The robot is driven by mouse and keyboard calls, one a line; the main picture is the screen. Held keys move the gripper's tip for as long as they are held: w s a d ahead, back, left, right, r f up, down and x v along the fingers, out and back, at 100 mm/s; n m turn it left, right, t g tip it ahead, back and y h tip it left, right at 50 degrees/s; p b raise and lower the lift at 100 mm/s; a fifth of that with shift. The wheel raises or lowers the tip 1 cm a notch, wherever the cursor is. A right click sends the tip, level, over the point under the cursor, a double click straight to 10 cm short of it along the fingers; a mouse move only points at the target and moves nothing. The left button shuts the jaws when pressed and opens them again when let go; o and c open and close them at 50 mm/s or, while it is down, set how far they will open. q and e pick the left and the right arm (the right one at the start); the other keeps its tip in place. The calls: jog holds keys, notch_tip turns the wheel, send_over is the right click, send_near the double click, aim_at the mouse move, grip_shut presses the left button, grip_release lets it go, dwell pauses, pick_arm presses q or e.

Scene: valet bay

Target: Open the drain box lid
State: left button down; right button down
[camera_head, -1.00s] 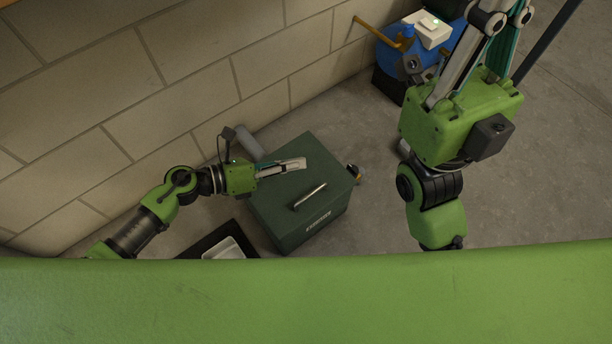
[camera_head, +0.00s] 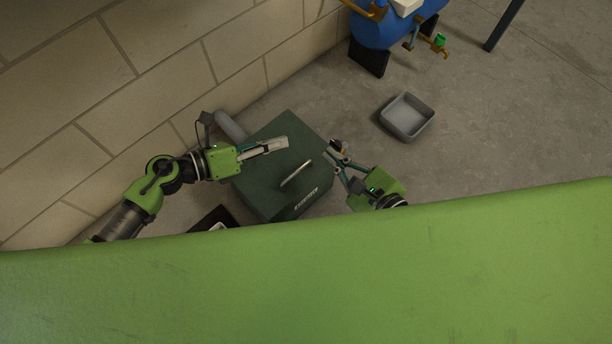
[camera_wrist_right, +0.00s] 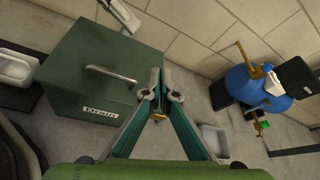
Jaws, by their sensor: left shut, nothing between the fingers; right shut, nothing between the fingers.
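The drain box (camera_head: 262,193) is a dark green box on the floor by the wall, with its lid (camera_head: 283,128) down and a metal bar handle (camera_head: 296,173) on top. In the right wrist view, the box (camera_wrist_right: 90,65) is on the left, with a white label on its front. My left gripper (camera_head: 284,144) is shut and empty, over the rear part of the lid. I cannot tell whether it touches. My right gripper (camera_head: 334,150) is shut and empty at the box's right side; its closed tips also show in the right wrist view (camera_wrist_right: 166,92). A small brass part (camera_wrist_right: 158,116) shows between its fingers.
A block wall (camera_head: 165,70) runs behind the box, with a grey pipe (camera_head: 230,125) beside it. A blue tank (camera_head: 378,32) with brass fittings stands at the back. A grey tray (camera_head: 407,116) lies on otherwise clear floor to the right.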

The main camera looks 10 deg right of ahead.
aim_at(300, 171)
jog(key=s+a+f+m+g, duration=0.1)
jog(key=s+f+m+g, duration=0.25)
jog(key=s+f, duration=0.25)
jog(key=shift+t+y, duration=0.3)
jog(key=shift+t, duration=0.05)
jog(key=x, duration=1)
jog(key=shift+a, duration=0.1)
jog(key=shift+w+a+r, duration=0.1)
jog(key=shift+w+r, duration=0.05)
jog(key=shift+r, duration=0.85)
pick_arm(q)
jog(key=c, duration=2.2)
grip_release()
jog(key=shift+o, duration=0.2)
